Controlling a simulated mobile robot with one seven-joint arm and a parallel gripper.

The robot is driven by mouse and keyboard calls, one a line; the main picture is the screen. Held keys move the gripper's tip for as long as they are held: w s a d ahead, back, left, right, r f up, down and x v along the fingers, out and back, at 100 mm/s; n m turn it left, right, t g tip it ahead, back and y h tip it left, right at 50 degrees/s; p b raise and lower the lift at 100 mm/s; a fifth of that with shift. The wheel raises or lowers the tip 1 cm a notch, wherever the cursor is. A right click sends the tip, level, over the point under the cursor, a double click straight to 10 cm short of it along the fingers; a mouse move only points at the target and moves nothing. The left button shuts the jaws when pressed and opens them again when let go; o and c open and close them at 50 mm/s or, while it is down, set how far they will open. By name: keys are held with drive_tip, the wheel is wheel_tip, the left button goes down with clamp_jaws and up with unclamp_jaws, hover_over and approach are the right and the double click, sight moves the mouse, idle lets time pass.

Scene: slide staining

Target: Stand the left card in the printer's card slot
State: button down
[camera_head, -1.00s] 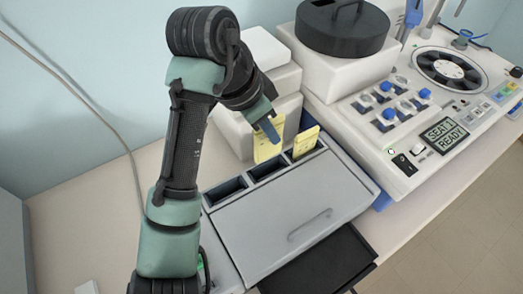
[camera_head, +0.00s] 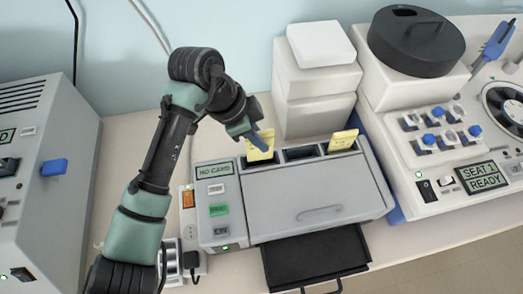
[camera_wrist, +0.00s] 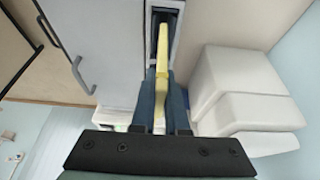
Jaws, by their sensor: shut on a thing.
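The printer (camera_head: 315,195) is a grey box with a row of dark slots along its back top edge. My gripper (camera_head: 258,138) is shut on a yellow card (camera_head: 260,153), held upright at the left end of that row. The card's lower edge is at or just above the left slot; I cannot tell whether it is inside. In the wrist view the card (camera_wrist: 163,65) is seen edge-on between my blue fingers (camera_wrist: 163,95), in line with a dark slot. Another yellow card (camera_head: 342,140) stands in the right slot. The middle slot (camera_head: 300,154) is empty.
The printer's display (camera_head: 214,170) reads "NO CARD". White stacked boxes (camera_head: 314,85) stand close behind the printer. A black tray (camera_head: 315,258) juts from its front. A machine (camera_head: 440,180) reading "SEAT 1 READY" stands right, a grey machine (camera_head: 45,190) left.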

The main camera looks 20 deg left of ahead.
sight(265, 158)
drive_tip(key=shift+f+p, duration=0.55)
drive_tip(key=shift+f, duration=2.05)
drive_tip(key=shift+f, duration=0.1)
drive_tip(key=shift+f, duration=0.15)
drive_tip(key=c, duration=0.9)
unclamp_jaws()
